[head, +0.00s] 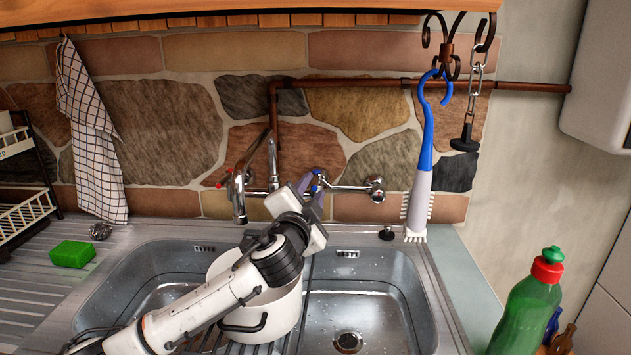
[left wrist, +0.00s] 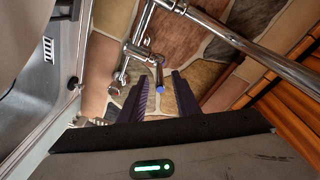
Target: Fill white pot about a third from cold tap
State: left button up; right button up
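The white pot (head: 277,316) stands upright at the inner side of the left basin, partly behind my left arm. The inside that shows is pale, and its water level is hidden. The mixer tap spout (head: 239,205) points down above and behind the pot; no stream shows. The blue-marked cold tap handle (head: 317,182) is on the right side of the tap, and its blue end (left wrist: 160,88) also shows in the left wrist view. My left gripper (head: 318,190) is open, its two purple fingers (left wrist: 161,97) on either side of the cold handle; contact is unclear. My right gripper is out of view.
The right basin (head: 385,300) is empty. A blue-and-white brush (head: 420,190) hangs from a hook right of the tap. A green bottle (head: 528,310) stands at the right. A green sponge (head: 72,254) lies on the drainboard. A red-marked hot handle (head: 228,176) is left of the spout.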

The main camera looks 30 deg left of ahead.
aim_at(319, 177)
pick_arm(q)
jog(key=shift+x, duration=1.8)
grip_shut()
